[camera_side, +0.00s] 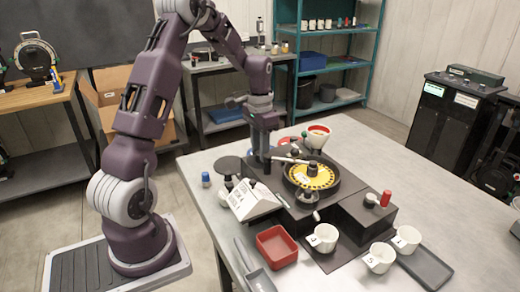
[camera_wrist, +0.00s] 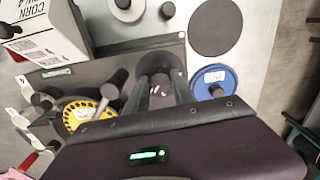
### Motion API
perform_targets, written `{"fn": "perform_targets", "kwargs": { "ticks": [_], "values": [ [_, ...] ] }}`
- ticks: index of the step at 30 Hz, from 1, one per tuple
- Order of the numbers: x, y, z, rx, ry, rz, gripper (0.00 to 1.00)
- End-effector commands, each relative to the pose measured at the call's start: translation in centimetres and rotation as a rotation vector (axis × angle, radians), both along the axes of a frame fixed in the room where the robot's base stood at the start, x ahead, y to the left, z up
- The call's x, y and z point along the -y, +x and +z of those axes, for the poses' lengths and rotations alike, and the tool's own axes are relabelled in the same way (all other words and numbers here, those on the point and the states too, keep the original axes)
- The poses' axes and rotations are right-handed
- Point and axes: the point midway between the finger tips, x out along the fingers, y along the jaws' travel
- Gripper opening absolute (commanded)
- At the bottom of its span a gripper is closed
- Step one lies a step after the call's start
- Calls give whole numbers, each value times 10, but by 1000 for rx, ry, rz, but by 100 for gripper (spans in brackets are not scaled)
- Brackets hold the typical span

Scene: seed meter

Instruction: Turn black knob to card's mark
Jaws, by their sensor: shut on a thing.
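My gripper (camera_side: 266,160) points straight down at the back left of the dark seed meter base (camera_side: 340,212). In the wrist view its fingers (camera_wrist: 160,90) are shut on a dark round part, the black knob (camera_wrist: 160,58). The fingers hide much of the knob, and I cannot read its pointer or scale. The white card (camera_side: 252,201) stands tilted at the left of the meter. In the wrist view the card (camera_wrist: 45,35) shows the word CORN and a 4, partly cut off. The yellow seed plate (camera_side: 312,176) with black marks lies right of my gripper.
Several white cups (camera_side: 324,238) stand in front of the meter, with a red tray (camera_side: 276,247) and a dark tray (camera_side: 425,268). A red-handled crank (camera_side: 385,198) is at the right. A blue disc (camera_wrist: 214,82) lies beside the knob.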

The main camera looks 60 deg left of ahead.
Motion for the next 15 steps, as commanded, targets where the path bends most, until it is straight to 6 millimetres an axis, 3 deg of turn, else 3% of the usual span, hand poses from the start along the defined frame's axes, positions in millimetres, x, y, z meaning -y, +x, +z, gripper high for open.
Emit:
{"fn": "perform_targets", "kwargs": {
  "ticks": [10, 11, 14, 15],
  "values": [
    [-1, 1, 1, 5, 2, -2, 0],
    [-1, 1, 1, 5, 2, -2, 31],
    [0, 1, 1, 4, 2, -1, 51],
    [0, 1, 1, 4, 1, -1, 51]
  ]
}}
